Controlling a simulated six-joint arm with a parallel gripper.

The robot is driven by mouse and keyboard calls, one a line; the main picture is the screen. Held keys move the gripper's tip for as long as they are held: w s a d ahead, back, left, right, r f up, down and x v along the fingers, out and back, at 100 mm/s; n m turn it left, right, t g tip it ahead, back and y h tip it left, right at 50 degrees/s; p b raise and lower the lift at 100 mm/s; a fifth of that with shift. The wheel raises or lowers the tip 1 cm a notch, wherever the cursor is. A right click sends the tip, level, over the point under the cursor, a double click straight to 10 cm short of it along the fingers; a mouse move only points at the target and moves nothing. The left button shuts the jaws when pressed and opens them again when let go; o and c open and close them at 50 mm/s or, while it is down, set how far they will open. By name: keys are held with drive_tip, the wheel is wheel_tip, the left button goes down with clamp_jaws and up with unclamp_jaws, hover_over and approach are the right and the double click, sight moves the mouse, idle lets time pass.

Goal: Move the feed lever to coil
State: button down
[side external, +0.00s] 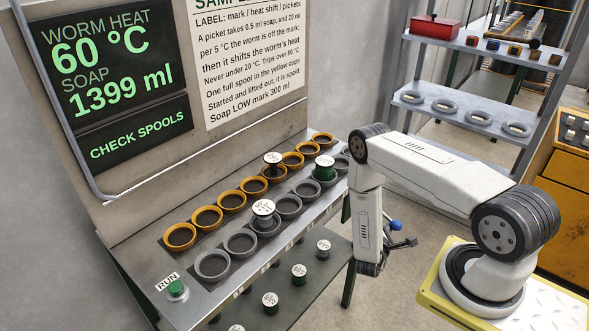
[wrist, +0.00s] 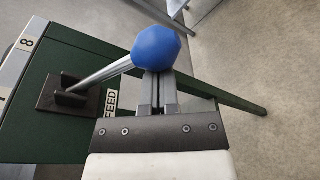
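The feed lever is a metal rod ending in a blue knob (wrist: 156,47). In the wrist view it rises from a dark bracket (wrist: 68,98) on a green panel, beside a FEED label (wrist: 111,103), and leans right. In the side view the blue knob (side external: 396,225) shows just right of my forearm. My gripper (wrist: 160,88) has its two grey fingers close together, with only a narrow gap. The knob covers the fingertips; I cannot tell whether they touch it. In the side view my gripper (side external: 406,243) is low, just below the knob. No coil mark is visible.
The bench (side external: 205,297) carries yellow and grey cups, some with spools, and a green RUN button (side external: 177,288). A lower shelf holds several spools. A screen (side external: 110,80) reads CHECK SPOOLS. A rack (side external: 470,115) stands behind. Open floor lies right of the lever.

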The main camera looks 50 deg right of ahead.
sight(394, 226)
drive_tip(key=r+n, duration=0.1)
drive_tip(key=s+r+n, duration=0.1)
drive_tip(key=r+n, duration=0.1)
drive_tip(key=shift+s+r+g, duration=0.2)
drive_tip(key=shift+s+g, duration=0.05)
drive_tip(key=shift+g, duration=0.05)
wheel_tip(394, 226, up, 4)
drive_tip(key=shift+s+r, duration=0.1)
drive_tip(key=shift+r, duration=0.1)
drive_tip(key=shift+w+r, duration=0.2)
drive_tip(key=shift+r, duration=0.5)
drive_tip(key=shift+w+r, duration=0.2)
drive_tip(key=shift+r, duration=0.5)
drive_tip(key=shift+r, duration=0.1)
drive_tip(key=shift+s+d+f, duration=0.15)
drive_tip(key=shift+f, duration=0.8)
drive_tip(key=shift+s+d+f, duration=0.1)
drive_tip(key=shift+f, duration=0.8)
drive_tip(key=a+r, duration=0.1)
drive_tip(key=a, duration=0.8)
drive_tip(key=shift+a+r, duration=0.2)
drive_tip(key=shift+a, duration=0.2)
drive_tip(key=shift+w, duration=0.2)
